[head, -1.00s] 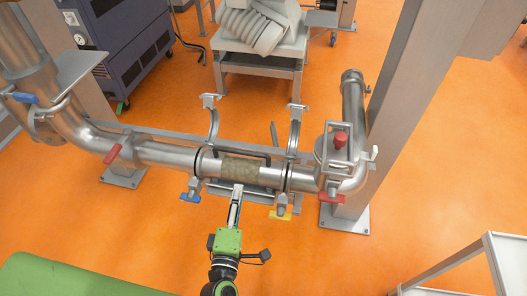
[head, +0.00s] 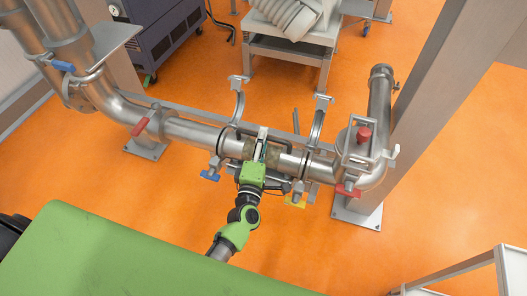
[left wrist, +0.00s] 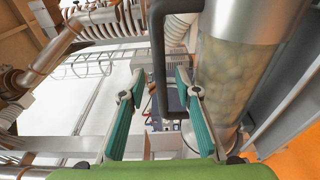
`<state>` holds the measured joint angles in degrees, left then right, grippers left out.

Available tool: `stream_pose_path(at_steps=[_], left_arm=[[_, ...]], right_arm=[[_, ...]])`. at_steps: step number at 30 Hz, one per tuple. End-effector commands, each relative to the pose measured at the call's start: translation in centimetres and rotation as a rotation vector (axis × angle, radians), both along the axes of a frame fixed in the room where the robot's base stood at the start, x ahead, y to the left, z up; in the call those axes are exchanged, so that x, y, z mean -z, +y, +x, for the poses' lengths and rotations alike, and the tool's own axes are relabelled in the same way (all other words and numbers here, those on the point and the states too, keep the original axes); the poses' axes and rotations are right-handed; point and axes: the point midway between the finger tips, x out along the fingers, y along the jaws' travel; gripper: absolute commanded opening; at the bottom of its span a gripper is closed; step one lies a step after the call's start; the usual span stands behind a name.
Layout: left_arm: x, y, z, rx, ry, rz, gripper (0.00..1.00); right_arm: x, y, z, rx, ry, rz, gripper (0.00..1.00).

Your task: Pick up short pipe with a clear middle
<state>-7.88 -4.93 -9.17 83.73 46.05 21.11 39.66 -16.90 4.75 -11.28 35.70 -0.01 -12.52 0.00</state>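The short pipe (head: 274,157) has steel ends and a cloudy, brownish see-through middle. It lies in line between two steel pipe sections. In the left wrist view it shows large at the right (left wrist: 228,78). My right gripper is out of view.
Two hinged clamps, left (head: 238,100) and right (head: 319,122), stand open behind the joints. A steel column (head: 425,110) stands at the right. A table (head: 287,50) stands behind; orange floor lies open around.

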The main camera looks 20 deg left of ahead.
Motion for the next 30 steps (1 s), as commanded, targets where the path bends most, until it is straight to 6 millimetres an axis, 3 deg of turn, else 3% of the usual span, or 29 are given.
stream_pose_path(at_steps=[4, 11, 12, 15, 16, 30], left_arm=[[0.1, 0.2, 1.5, 0.000, 0.001, 0.001, 0.30], [0.1, 0.2, 1.7, 0.000, 0.001, 0.001, 0.30], [0.1, 0.2, 1.7, 0.000, 0.001, 0.001, 0.28], [0.1, 0.2, 1.7, 0.000, 0.001, 0.001, 0.02], [0.1, 0.2, 1.7, 0.000, 0.001, 0.001, 0.00], [-0.5, 0.2, 1.8, -0.001, -0.008, 0.002, 0.00]], right_arm=[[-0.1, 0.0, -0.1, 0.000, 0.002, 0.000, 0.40], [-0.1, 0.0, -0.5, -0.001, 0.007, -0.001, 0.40], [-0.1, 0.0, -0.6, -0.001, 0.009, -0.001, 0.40], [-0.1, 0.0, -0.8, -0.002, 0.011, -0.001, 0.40], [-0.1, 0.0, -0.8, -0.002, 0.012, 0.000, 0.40], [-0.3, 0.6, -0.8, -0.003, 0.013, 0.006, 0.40]])
